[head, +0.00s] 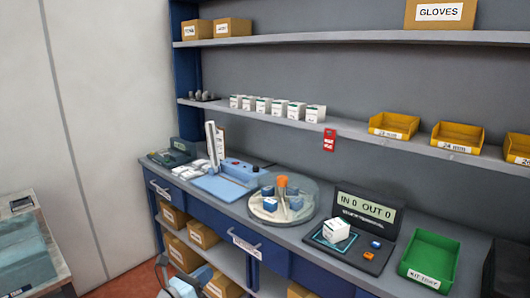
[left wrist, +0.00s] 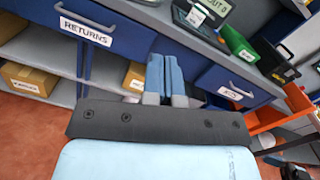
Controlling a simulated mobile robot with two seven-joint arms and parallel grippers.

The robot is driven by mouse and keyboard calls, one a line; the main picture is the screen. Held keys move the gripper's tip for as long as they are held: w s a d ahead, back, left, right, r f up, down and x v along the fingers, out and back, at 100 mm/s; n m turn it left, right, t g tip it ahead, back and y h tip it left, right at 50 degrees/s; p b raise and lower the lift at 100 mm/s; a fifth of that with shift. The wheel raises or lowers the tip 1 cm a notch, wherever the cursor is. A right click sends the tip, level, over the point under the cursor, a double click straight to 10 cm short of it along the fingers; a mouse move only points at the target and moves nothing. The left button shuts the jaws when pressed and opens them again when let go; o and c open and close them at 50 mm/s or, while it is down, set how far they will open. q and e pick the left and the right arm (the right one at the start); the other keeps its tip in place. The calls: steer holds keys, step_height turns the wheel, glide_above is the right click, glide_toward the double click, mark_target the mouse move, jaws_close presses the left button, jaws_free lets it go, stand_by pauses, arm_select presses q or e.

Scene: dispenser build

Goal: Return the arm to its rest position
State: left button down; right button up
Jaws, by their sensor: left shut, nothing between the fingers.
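My left gripper (head: 204,274) is low at the bottom of the head view, in front of the bench's lower shelf. In the left wrist view, its two blue fingers (left wrist: 164,76) are together and hold nothing. They point toward the bench front, between the drawer labelled RETURNS (left wrist: 86,30) and another blue drawer (left wrist: 238,85). My right gripper is in neither view.
The bench (head: 222,205) carries a round clear tray (head: 312,208), a counter display (head: 366,212) and a green bin (head: 430,260). Cardboard boxes (head: 203,235) sit on the shelf below. A side table (head: 55,262) stands at the left. An orange object (left wrist: 297,98) is at the wrist view's right.

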arm_select(q)
steer(key=s+f+m+g+y+b, duration=0.1)
steer(key=s+f+m+y+b, duration=0.3)
steer(key=s+f+m+b, duration=0.9)
steer(key=s+f+m+g+y+b, duration=0.25)
steer(key=s+f+m+b, duration=0.45)
steer(key=s+f+m, duration=1.05)
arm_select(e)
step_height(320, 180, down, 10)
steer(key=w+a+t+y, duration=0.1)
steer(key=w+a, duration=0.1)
arm_select(q)
steer(key=s+a+r+m+y+p, duration=0.1)
steer(key=s+r+m+p, duration=0.1)
steer(key=r+p, duration=0.9)
steer(key=s+a+r+m+p, duration=0.1)
steer(key=r+p, duration=0.9)
steer(key=p, duration=1)
steer(key=shift+s+a+r+m+y, duration=0.4)
steer(key=shift+s+m, duration=0.25)
steer(key=shift+s, duration=0.4)
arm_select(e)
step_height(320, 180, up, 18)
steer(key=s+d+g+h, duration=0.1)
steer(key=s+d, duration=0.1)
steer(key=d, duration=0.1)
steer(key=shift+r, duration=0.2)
